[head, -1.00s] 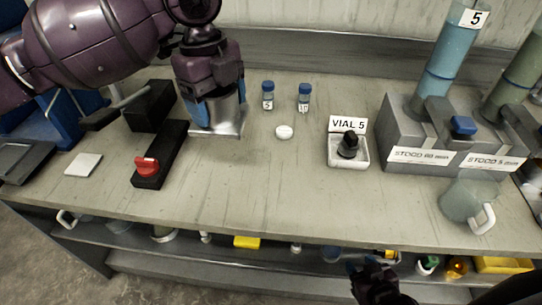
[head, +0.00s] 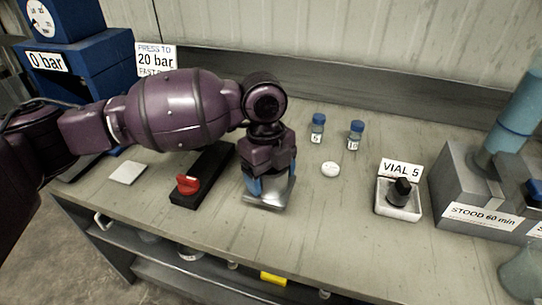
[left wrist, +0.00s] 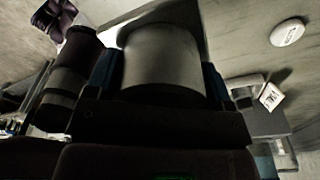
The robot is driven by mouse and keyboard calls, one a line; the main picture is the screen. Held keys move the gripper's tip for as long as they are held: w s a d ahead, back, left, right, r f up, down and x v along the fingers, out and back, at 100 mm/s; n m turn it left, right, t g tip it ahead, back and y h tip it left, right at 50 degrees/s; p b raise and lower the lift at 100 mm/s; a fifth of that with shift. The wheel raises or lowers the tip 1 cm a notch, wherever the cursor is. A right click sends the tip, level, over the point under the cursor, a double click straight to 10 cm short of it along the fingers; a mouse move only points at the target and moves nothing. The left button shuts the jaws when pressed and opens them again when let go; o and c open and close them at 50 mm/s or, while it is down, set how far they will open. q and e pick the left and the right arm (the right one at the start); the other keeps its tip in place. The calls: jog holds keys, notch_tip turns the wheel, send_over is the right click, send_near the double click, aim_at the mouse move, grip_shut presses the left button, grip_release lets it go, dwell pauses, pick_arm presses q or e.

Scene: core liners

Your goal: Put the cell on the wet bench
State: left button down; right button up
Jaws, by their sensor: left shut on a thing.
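The cell (head: 262,200), a shiny metal cylinder on a square foot, is between the fingers of my left gripper (head: 268,182). The gripper is shut on it from above. In the left wrist view the cell (left wrist: 162,62) is a grey cylinder between the blue-edged fingers. It is upright over the front part of the grey bench (head: 320,225); I cannot tell whether its foot touches the top. My right gripper does not show in the head view.
Left of the cell is a black block with a red knob (head: 188,184). Behind right stand two blue-capped vials (head: 317,128) and a white disc (head: 330,169). The VIAL 5 tray (head: 398,205) and a grey rack (head: 470,190) are farther right. Bench between cell and tray is clear.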

aim_at(271, 186)
pick_arm(q)
jog(key=shift+f, duration=1.65)
notch_tip(271, 186, down, 4)
jog(key=shift+f+b, duration=0.1)
jog(key=shift+b, duration=0.35)
jog(key=shift+f, duration=0.2)
jog(key=shift+f, duration=0.15)
jog(key=shift+c, duration=1.3)
grip_release()
jog(key=shift+f, duration=0.1)
jog(key=shift+o, duration=1.3)
